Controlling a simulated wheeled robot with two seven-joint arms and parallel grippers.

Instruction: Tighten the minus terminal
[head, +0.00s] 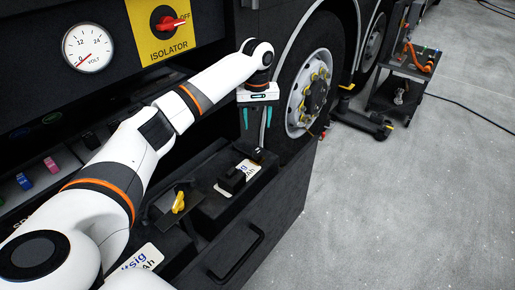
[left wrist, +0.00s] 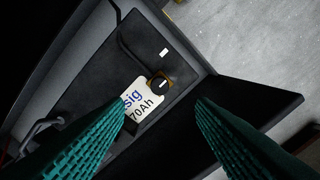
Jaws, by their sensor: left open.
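The minus terminal shows in the left wrist view as a round black knob (left wrist: 160,85) with a short white line on top, set in a brass-coloured clamp. It sits on a dark battery (left wrist: 180,65) beside a white label (left wrist: 140,104) reading "sig 70Ah". A black cable (left wrist: 127,42) runs near it. My left gripper (head: 256,120) points down above the far end of this battery in the head view. Its teal fingers are open and empty; in the left wrist view (left wrist: 161,102) the knob appears between and beyond the fingertips. My right gripper is not in view.
The battery sits in a black pull-out tray (head: 262,215). A wheel (head: 310,92) stands close behind the gripper. An isolator switch (head: 166,24) is above.

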